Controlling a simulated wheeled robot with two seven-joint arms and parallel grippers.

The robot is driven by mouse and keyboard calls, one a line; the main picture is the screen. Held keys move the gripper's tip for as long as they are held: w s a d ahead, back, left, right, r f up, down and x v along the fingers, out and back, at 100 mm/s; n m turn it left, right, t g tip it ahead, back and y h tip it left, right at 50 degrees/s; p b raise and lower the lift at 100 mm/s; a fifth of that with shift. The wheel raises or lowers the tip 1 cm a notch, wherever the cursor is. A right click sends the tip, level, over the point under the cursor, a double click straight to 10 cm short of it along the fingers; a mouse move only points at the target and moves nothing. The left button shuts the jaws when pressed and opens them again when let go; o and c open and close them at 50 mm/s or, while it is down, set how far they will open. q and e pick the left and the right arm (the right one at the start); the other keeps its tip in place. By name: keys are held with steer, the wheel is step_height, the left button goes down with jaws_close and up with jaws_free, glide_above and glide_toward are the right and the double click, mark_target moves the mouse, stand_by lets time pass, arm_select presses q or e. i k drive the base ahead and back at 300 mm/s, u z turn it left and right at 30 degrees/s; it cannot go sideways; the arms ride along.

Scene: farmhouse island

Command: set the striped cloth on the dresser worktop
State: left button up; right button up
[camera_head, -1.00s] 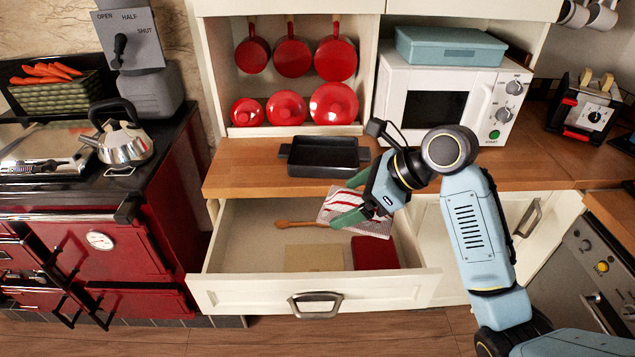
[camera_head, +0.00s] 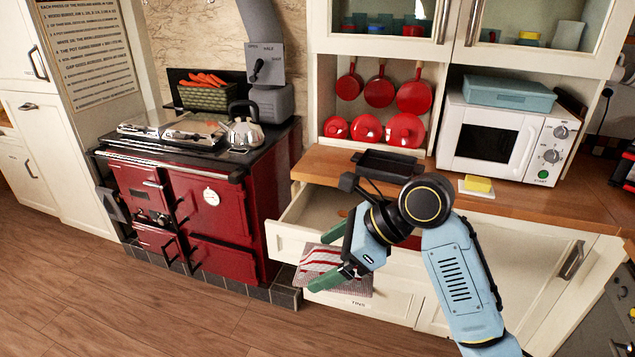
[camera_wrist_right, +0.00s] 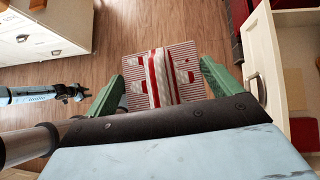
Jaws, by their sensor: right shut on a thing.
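The striped cloth (camera_head: 318,268), red and white, is held in front of the open dresser drawer (camera_head: 285,240), over the floor. My right gripper (camera_head: 330,258) is shut on it. In the right wrist view the cloth (camera_wrist_right: 160,78) spans between the green fingers of the right gripper (camera_wrist_right: 160,84), with the wood floor below. The dresser worktop (camera_head: 540,206) is brown wood, above and behind the gripper. Part of what looks like my left arm, with its left gripper (camera_wrist_right: 76,92), shows at the left of the right wrist view; its jaws are too small to read.
On the worktop stand a black baking dish (camera_head: 388,166), a yellow sponge on a white dish (camera_head: 477,185) and a white microwave (camera_head: 500,140). Bare wood lies right of the sponge. A red range cooker (camera_head: 215,215) stands left of the drawer.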

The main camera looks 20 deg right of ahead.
mark_target(324, 164)
steer(key=z, duration=1.2)
steer(key=i, duration=1.45)
steer(key=u, duration=0.8)
steer(key=i, duration=0.65)
steer(key=u, duration=0.6)
